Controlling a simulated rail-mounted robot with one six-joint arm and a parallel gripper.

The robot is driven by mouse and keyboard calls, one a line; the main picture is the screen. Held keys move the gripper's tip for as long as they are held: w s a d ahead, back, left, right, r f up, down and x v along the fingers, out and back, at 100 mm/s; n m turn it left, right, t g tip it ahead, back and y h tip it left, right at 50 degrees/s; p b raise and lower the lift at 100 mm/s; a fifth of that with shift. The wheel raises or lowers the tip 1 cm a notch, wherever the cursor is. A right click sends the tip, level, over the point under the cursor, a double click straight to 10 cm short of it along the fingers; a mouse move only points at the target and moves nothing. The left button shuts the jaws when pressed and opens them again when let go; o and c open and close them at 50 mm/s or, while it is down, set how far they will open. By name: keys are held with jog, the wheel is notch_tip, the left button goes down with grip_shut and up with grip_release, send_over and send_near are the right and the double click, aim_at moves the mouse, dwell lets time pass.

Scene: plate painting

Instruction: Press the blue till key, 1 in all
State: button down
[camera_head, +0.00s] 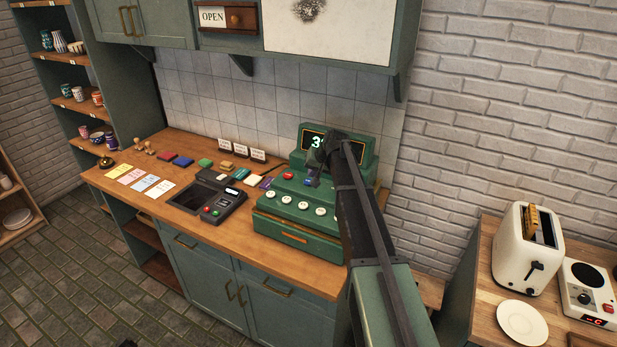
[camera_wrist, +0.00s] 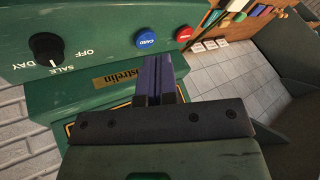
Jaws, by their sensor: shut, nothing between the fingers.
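The green till (camera_head: 297,225) stands on the wooden counter. Its blue key (camera_head: 307,181), round and marked CARD, is on the till's upper panel. In the wrist view the blue key (camera_wrist: 146,39) is just beyond and slightly left of the fingertips. My gripper (camera_head: 313,169) is over the till, close to the blue key. In the wrist view my gripper (camera_wrist: 157,57) has its dark blue fingers together, with nothing between them. No contact with the key shows; the exact gap cannot be told.
A red key (camera_wrist: 184,34) sits right of the blue one, and a black dial (camera_wrist: 46,47) to its left. White round keys (camera_head: 303,206) line the till's front slope. The lit display is partly hidden by my arm. A card terminal (camera_head: 206,197) stands left of the till.

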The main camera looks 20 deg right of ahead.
notch_tip(320, 180, up, 2)
jog(key=t, duration=0.2)
send_over(308, 182)
jog(key=shift+w+d+r+m+t, duration=0.25)
jog(key=shift+d+r+m+t, duration=0.15)
jog(key=shift+d+m, duration=0.1)
jog(key=shift+f, duration=0.1)
notch_tip(308, 182, down, 9)
jog(key=b, duration=0.9)
dwell(0.9)
jog(key=shift+f+b, duration=0.25)
jog(key=shift+b, duration=0.15)
